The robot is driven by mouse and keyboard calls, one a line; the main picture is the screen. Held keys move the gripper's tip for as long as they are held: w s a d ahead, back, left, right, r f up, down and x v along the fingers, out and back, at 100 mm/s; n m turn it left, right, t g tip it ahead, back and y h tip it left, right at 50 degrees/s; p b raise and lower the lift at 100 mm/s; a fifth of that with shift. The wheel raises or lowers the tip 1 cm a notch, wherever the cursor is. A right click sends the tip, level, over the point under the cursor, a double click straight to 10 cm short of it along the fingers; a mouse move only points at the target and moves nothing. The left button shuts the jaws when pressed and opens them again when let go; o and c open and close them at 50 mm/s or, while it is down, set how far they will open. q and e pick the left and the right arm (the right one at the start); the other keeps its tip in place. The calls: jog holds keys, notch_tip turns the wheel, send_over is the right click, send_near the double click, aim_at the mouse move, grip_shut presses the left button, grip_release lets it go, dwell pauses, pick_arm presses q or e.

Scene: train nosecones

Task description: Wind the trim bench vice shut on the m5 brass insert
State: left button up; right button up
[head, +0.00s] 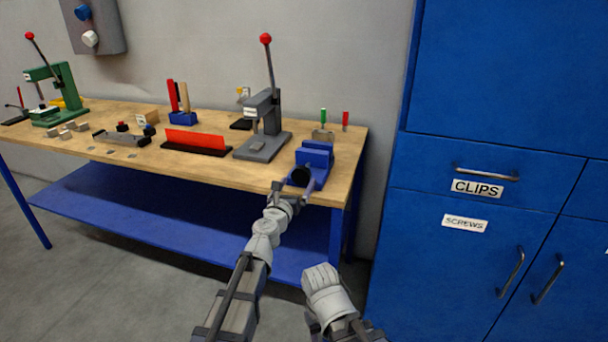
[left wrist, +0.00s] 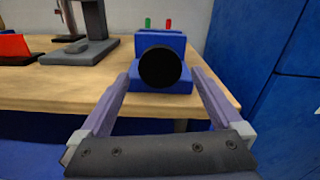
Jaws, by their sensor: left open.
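The blue bench vice (head: 314,155) stands at the right front corner of the wooden workbench. Its round black knob (head: 301,176) faces me, and the knob also shows in the left wrist view (left wrist: 160,67) in front of the blue vice body (left wrist: 148,42). My left gripper (head: 294,186) is open, with its fingers on either side of the knob; the left wrist view (left wrist: 163,72) shows gaps between fingers and knob. I cannot make out the brass insert or the jaw gap.
A grey arbor press (head: 262,125) with a red-knobbed lever stands left of the vice on the workbench (head: 240,172). A green-handled and a red-handled tool stand behind the vice. Blue cabinets (head: 480,90) rise to the right.

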aim_at(304, 172)
pick_arm(q)
jog(key=x, duration=0.7)
jog(key=shift+w, duration=0.15)
jog(key=shift+c, duration=0.2)
jog(key=c, duration=1.3)
jog(key=shift+m, duration=0.3)
jog(key=m, duration=0.4)
jog(key=shift+m, duration=1.2)
